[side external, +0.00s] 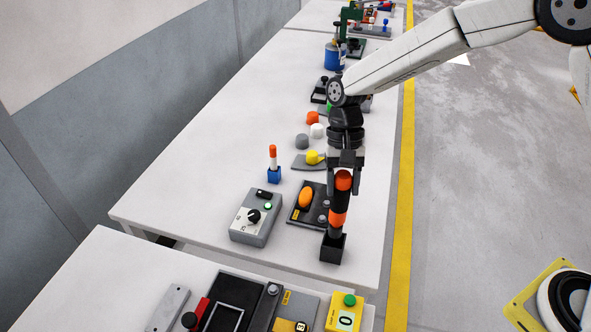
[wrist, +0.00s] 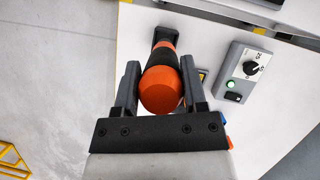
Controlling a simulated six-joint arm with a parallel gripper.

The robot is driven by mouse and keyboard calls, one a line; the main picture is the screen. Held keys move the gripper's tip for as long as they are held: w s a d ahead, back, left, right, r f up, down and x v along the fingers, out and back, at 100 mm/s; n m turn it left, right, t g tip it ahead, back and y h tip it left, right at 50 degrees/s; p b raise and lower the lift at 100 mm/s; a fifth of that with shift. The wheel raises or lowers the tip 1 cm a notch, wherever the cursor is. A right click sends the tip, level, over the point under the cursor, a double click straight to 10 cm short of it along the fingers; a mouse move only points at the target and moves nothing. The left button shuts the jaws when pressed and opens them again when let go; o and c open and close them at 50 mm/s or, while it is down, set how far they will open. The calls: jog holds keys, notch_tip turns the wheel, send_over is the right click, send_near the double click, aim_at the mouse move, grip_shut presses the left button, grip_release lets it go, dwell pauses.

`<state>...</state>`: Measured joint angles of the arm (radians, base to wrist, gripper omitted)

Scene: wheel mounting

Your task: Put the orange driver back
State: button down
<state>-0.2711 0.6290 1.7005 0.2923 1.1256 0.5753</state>
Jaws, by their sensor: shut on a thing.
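The orange driver (side external: 339,200) has an orange and black body and stands upright in my gripper in the side external view. Its lower end is at a black square holder (side external: 332,248) near the table's front right corner; I cannot tell how deep it sits. My gripper (side external: 344,185) points down and is shut on the driver's upper part. In the wrist view the driver's orange end (wrist: 161,90) lies between the two fingers, and the black holder (wrist: 176,34) shows beyond it.
Left of the driver is a dark plate with an orange oval part (side external: 306,198). A grey control box (side external: 257,217) with a knob and green light stands further left. A blue block (side external: 273,175) holds an orange-and-white stick. A second table (side external: 85,282) with several fixtures lies in front.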

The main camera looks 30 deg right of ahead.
send_over(338, 227)
jog(key=w, duration=0.1)
jog(key=shift+w+d+f, duration=0.1)
jog(key=shift+d+f, duration=0.05)
jog(key=shift+f, duration=1.1)
jog(key=shift+d+f, duration=0.15)
jog(key=shift+f, duration=1.2)
jog(key=shift+f, duration=1.85)
jog(key=shift+c, duration=0.7)
grip_release()
jog(key=shift+f, duration=0.1)
jog(key=v, duration=1.2)
jog(key=shift+r, duration=0.2)
jog(key=shift+d, duration=0.15)
